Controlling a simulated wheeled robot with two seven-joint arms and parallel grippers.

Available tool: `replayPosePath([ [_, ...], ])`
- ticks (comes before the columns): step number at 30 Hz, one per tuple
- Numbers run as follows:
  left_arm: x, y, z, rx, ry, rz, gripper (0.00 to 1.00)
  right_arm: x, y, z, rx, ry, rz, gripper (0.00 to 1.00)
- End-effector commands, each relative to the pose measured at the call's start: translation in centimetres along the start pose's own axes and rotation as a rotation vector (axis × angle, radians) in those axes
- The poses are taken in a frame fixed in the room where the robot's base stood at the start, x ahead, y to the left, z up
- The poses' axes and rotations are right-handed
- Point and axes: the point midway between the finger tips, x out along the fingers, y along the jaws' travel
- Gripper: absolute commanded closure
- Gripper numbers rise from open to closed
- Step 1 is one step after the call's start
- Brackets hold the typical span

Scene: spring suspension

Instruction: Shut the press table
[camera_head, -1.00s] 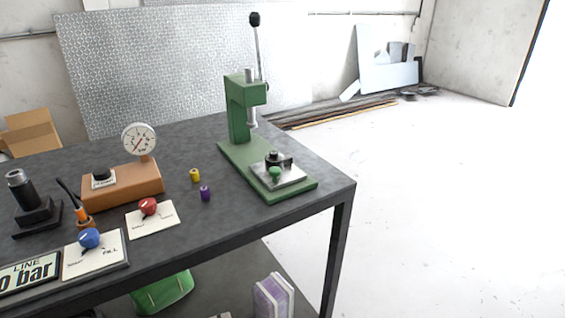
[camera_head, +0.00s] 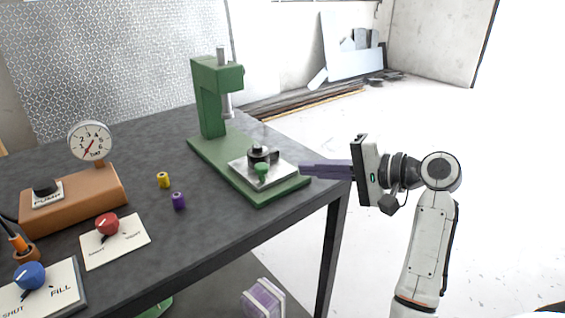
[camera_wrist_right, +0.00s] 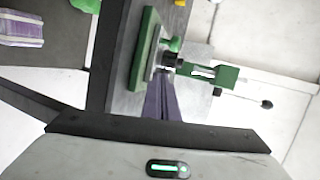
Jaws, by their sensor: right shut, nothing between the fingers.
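The green press (camera_head: 212,95) stands at the right end of the dark table. Its sliding table, a silver plate (camera_head: 244,172) with a green knob (camera_head: 262,171) and a black round fixture (camera_head: 258,153), sits on the front part of the green base, forward of the ram (camera_head: 227,104). My right gripper (camera_head: 303,169) is shut and empty, its purple fingers pointing left with the tips just right of the plate. In the right wrist view the fingers (camera_wrist_right: 160,88) reach toward the press, near the green knob (camera_wrist_right: 172,45). I cannot tell whether they touch it. My left gripper is not in view.
A yellow cylinder (camera_head: 163,180) and a purple cylinder (camera_head: 179,201) stand left of the press. The red valve knob (camera_head: 107,224), the blue valve knob (camera_head: 30,275) and the pressure gauge (camera_head: 90,141) are further left.

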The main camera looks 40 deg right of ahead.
Motion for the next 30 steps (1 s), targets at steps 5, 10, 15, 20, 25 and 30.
replayPosePath([
  [5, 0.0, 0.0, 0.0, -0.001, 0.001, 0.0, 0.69, 3.8, -0.1, 0.1, 0.002, -0.003, -0.001, 1.0],
  [10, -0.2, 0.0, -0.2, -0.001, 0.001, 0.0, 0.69, 6.2, -0.9, 0.1, 0.0, -0.003, 0.0, 1.0],
  [15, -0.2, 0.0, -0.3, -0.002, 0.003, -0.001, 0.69, 7.3, -1.2, 0.1, 0.0, -0.001, 0.0, 1.0],
  [20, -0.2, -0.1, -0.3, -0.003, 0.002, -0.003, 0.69, 7.5, -1.1, 0.1, -0.001, 0.0, 0.001, 1.0],
  [25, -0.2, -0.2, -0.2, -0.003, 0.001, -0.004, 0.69, 7.5, -1.1, 0.0, -0.001, 0.0, 0.001, 1.0],
  [30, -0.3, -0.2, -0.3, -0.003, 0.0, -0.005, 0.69, 8.8, -1.7, 0.3, -0.002, -0.015, 0.0, 1.0],
])
